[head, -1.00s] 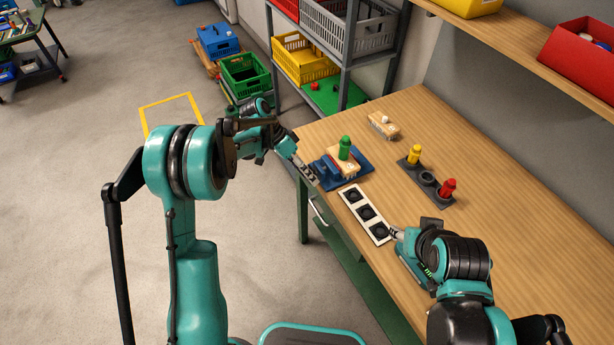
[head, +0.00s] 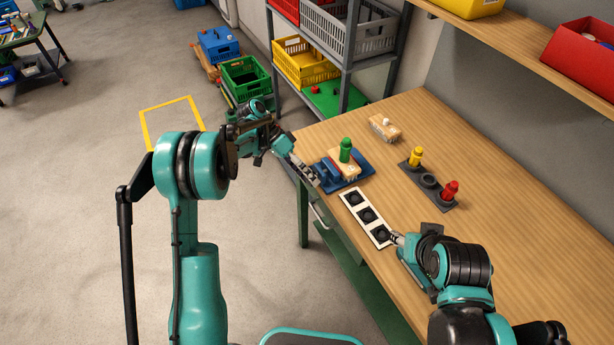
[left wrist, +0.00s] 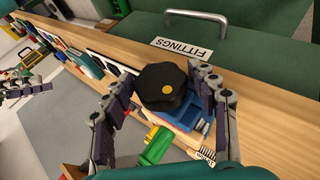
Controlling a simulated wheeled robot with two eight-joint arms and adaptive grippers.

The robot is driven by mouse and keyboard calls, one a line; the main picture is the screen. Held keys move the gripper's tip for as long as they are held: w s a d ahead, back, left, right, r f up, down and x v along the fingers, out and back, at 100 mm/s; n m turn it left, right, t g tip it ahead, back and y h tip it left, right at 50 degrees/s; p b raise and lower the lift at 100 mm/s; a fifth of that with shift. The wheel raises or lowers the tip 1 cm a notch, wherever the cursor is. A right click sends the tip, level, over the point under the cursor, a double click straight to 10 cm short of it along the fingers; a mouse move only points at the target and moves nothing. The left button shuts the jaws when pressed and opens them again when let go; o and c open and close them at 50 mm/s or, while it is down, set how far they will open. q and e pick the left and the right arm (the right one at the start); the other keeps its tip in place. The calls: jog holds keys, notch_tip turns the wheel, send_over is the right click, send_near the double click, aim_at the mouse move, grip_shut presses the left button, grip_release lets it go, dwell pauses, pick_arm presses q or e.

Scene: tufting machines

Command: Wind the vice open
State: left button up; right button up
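The blue vice (head: 357,167) sits at the bench's left edge, with a light wooden block (head: 350,163) in it and a green peg (head: 345,146) upright on the block. In the left wrist view, the vice's black lobed knob (left wrist: 161,88) with a yellow dot faces me, hiding part of the blue vice (left wrist: 187,116). My left gripper (head: 313,178) is at the vice's front; in the wrist view its fingers (left wrist: 161,74) stand open on both sides of the knob, with narrow gaps. My right gripper (head: 398,238) is low over the bench by the socket plate; its fingers are too small to judge.
A green drawer labelled FITTINGS (left wrist: 188,48) is under the bench edge.

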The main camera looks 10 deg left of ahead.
dwell(0.3)
pick_arm(q)
jog(key=v, duration=1.2)
jog(key=shift+w, duration=0.1)
